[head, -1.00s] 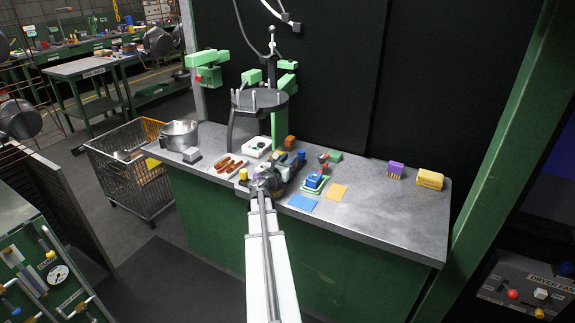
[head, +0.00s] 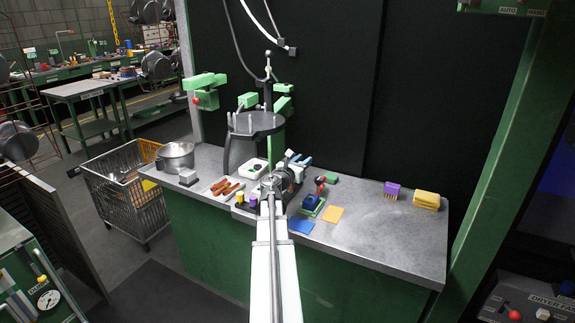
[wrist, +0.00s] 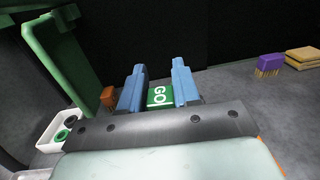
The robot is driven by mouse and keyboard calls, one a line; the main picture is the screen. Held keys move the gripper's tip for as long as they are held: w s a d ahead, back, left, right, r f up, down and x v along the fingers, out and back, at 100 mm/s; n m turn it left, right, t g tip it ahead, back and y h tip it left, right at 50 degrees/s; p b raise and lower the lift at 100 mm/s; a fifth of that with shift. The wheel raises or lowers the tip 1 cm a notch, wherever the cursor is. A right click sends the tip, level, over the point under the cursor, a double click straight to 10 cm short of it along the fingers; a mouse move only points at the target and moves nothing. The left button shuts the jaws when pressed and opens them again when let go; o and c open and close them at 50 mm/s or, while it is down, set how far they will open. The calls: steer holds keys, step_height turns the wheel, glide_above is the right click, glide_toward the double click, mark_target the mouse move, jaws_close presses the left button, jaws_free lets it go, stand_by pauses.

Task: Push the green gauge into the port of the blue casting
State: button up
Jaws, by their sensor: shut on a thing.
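The green gauge (wrist: 159,96), marked GO, sits between the two pale blue fingers of my gripper (wrist: 159,86) in the wrist view. My gripper is shut on it. In the head view my gripper (head: 299,159) is over the back half of the bench, and I cannot make out the gauge there. A red-topped handle (head: 320,181) stands just behind the casting. The casting does not show clearly in the wrist view.
Blue (head: 300,226) and yellow (head: 333,215) sheets lie near the casting. A yellow cylinder (head: 240,198) and a purple one (head: 253,202) stand left of my arm. A dark round stand (head: 253,125) rises behind left. The bench's right part is mostly clear before the brush (head: 391,190) and sponges (head: 427,200).

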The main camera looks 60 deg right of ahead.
steer(key=g, duration=0.1)
glide_above(317, 181)
steer(key=s+a, duration=0.2)
steer(key=a, duration=0.1)
steer(key=w+t, duration=0.1)
steer(key=w+n+t, duration=0.1)
steer(key=shift+a+r+t, duration=0.3)
steer(key=shift+a+r, duration=0.1)
steer(key=shift+f, duration=0.1)
steer(key=shift+f, duration=2.8)
steer(key=shift+f, duration=2)
steer(key=o, duration=1.1)
